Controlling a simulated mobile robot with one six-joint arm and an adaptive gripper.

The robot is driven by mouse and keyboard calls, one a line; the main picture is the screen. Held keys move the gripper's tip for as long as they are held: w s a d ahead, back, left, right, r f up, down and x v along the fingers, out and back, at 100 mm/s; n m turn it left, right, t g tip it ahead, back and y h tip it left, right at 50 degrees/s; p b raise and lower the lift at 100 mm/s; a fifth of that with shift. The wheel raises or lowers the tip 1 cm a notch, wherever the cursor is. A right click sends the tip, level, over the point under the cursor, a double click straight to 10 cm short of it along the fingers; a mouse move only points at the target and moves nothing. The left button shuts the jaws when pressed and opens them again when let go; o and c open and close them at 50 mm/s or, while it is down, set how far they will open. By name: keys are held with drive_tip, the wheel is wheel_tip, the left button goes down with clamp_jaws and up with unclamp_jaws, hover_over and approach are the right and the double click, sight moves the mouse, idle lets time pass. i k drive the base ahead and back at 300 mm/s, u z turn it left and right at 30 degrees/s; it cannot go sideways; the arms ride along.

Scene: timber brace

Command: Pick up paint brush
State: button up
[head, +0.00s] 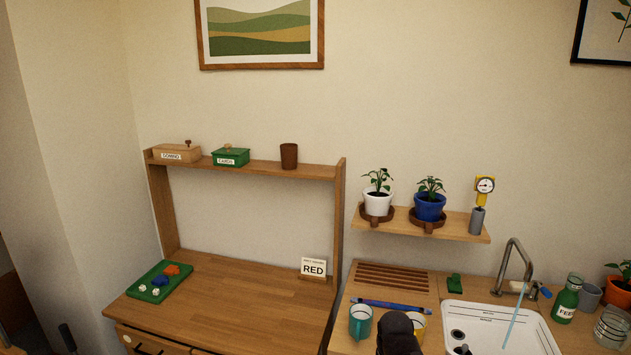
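I cannot make out a thing that is clearly a paint brush. A long blue object (391,307) lies on the counter behind the mugs; I cannot tell what it is. A thin light-blue stick (514,328) leans in the white sink (478,312). A dark rounded shape at the bottom centre, in front of the yellow mug (419,326), looks like part of my arm. The fingers of my gripper do not show.
A teal mug (359,324) stands left of the dark shape. A green bottle (567,299), grey cup (589,296) and glass jar (613,328) stand right of the sink. The wooden desk (240,300) is mostly clear, with a green tray (174,291) and a RED sign (313,268).

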sight(369, 302)
drive_tip(key=k, duration=0.65)
drive_tip(key=z, duration=0.3)
drive_tip(key=i, duration=1.15)
drive_tip(key=z, duration=0.8)
